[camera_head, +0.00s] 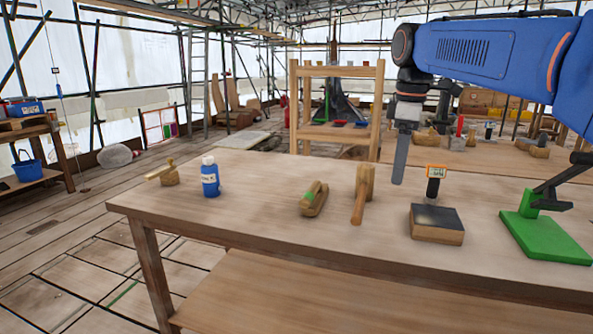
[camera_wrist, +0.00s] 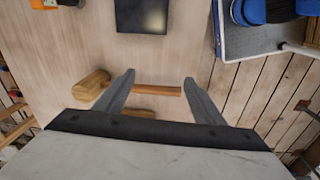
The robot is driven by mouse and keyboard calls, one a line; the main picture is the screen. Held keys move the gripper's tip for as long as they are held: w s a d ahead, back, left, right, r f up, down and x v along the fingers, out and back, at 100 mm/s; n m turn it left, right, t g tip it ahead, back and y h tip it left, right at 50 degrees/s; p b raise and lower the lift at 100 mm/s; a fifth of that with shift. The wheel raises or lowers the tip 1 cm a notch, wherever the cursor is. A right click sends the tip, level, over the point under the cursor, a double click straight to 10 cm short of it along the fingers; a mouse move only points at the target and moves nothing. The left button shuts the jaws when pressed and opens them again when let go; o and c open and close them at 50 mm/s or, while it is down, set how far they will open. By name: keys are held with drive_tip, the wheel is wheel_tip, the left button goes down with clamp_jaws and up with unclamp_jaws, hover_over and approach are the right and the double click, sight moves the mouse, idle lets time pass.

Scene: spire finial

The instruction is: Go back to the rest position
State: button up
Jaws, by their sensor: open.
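My gripper (camera_head: 400,165) hangs above the workbench (camera_head: 270,225), pointing down, with no object between its fingers. In the wrist view its two fingers (camera_wrist: 158,78) stand apart. A wooden mallet (camera_head: 363,193) lies on the bench left of the gripper in the head view. In the wrist view its handle (camera_wrist: 155,90) crosses the gap between the fingers, apparently below them. The mallet's head (camera_wrist: 91,84) shows left of the fingers.
On the bench are a blue bottle (camera_head: 210,178), a brass-and-wood tool (camera_head: 165,174), a wooden tool with green (camera_head: 314,198), a dark-topped block (camera_head: 437,223) and a green-based stand (camera_head: 545,237). A wooden rack (camera_head: 378,110) stands behind. Open floor lies to the left.

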drive_tip(key=s+d+f+m+t, duration=0.2)
drive_tip(key=s+f+m, duration=0.4)
drive_tip(key=s+f, duration=0.7)
drive_tip(key=s+d+f+m+t, duration=0.1)
drive_tip(key=s+d+f+m, duration=0.2)
drive_tip(key=s+f+m, duration=0.4)
drive_tip(key=s+f, duration=0.6)
drive_tip(key=s, duration=0.1)
drive_tip(key=shift+t, duration=0.4)
